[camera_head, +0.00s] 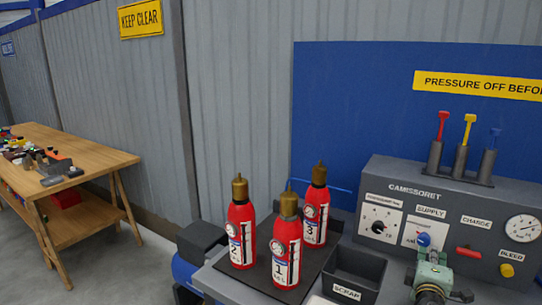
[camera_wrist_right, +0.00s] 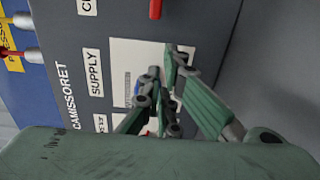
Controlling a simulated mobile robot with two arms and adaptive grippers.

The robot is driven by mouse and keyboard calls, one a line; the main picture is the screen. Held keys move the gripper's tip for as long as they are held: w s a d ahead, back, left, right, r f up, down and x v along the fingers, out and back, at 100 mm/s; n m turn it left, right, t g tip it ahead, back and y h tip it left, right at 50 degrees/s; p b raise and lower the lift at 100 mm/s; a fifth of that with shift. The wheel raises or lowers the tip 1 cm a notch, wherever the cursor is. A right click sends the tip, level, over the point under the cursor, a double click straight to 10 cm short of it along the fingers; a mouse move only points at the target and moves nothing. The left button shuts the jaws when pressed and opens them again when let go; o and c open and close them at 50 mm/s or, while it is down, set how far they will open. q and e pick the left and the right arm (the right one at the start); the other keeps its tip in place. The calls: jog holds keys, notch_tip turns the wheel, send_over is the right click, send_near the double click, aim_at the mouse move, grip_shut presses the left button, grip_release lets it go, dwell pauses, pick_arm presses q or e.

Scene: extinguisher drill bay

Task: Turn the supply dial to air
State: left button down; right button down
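The supply dial (camera_head: 424,239) is a blue knob on a white plate under the SUPPLY label on the grey Camissoret panel (camera_head: 388,172). In the right wrist view a blue sliver of the dial (camera_wrist_right: 137,93) shows behind a finger; its pointer setting cannot be read. My right gripper (camera_head: 432,258) is just in front of and below the dial in the head view. Its green fingers (camera_wrist_right: 166,76) are apart with a gap between the tips, nothing seen between them. Contact with the dial cannot be told. My left gripper is out of view.
A round black selector (camera_head: 379,227) is left of the dial; a red charge handle (camera_head: 468,252), yellow bleed knob (camera_head: 507,270) and gauge (camera_head: 523,228) are right. Several red extinguishers (camera_head: 286,252) stand left of the scrap bin (camera_head: 347,291). A wooden table (camera_head: 100,155) is far left.

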jog(key=shift+w+d+r, duration=0.15)
jog(key=shift+w+r, duration=0.05)
jog(key=shift+r, duration=0.9)
jog(key=shift+r+p, duration=0.5)
jog(key=shift+r, duration=0.55)
jog(key=shift+d+r+p, duration=0.1)
jog(key=shift+p, duration=0.25)
jog(key=s+a+f+p, duration=0.1)
jog(key=s+a, duration=0.2)
jog(key=s, duration=0.2)
jog(key=shift+f+p, duration=0.25)
jog(key=shift+p, duration=0.1)
